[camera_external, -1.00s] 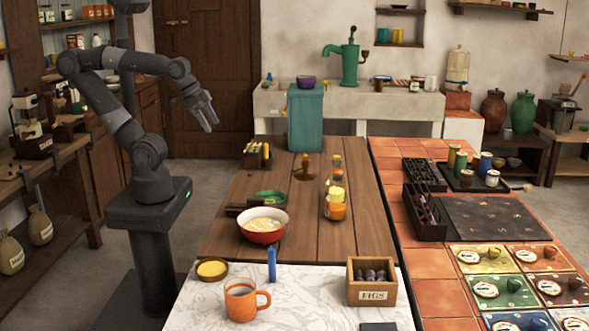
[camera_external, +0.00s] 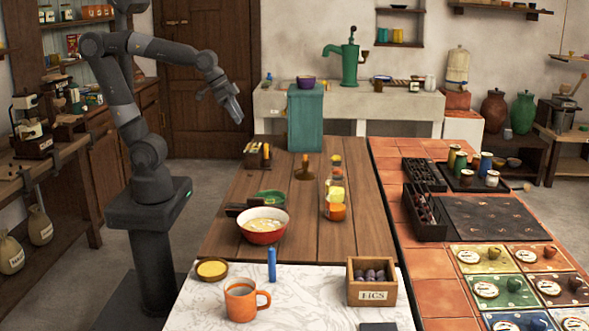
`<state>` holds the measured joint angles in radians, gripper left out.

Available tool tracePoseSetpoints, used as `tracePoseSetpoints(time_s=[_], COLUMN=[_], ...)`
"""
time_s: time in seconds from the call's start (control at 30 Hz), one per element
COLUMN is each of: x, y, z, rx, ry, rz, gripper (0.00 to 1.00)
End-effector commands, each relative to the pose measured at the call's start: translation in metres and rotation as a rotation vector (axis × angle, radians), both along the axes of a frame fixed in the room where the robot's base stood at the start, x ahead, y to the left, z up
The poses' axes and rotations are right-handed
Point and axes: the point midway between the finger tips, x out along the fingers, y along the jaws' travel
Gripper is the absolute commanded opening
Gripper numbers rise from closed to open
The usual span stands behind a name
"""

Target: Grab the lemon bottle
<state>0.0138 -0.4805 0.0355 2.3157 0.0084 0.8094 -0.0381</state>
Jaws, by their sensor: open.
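A clear bottle (camera_external: 336,192) with yellow and orange contents stands upright on the wooden table (camera_external: 225,222), right of its middle; it is the likely lemon bottle, though I cannot read a label. My gripper (camera_external: 236,112) is open and empty. It hangs in the air above and beyond the table's left far side, pointing down and right. It is well to the left of the bottle, higher than it and apart from it.
A teal box (camera_external: 305,118) stands at the table's far end. A red bowl (camera_external: 263,237), a green dish (camera_external: 270,196), a small dark stand (camera_external: 304,172) and a holder (camera_external: 257,156) lie left of the bottle. An orange mug (camera_external: 241,302) and fig crate (camera_external: 372,294) are nearer.

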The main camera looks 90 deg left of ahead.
Motion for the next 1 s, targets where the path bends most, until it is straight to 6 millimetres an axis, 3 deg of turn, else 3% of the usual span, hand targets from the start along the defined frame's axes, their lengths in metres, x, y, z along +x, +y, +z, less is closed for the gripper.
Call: tracePoseSetpoints(time_s=[0.03, 0.37, 0.7, 0.83, 1.0], x=[0.018, 0.132, 0.246, 0.279, 0.303], y=[0.002, 0.016, 0.033, 0.038, 0.042], z=[0.000, -0.014, -0.062, -0.083, -0.100], rx=[-0.002, -0.008, 0.009, 0.019, 0.028], ry=[0.005, 0.000, -0.009, -0.014, -0.019], rz=[0.008, 0.066, 0.122, 0.137, 0.145], gripper=[0.57, 0.57, 0.57, 0.57, 0.57])
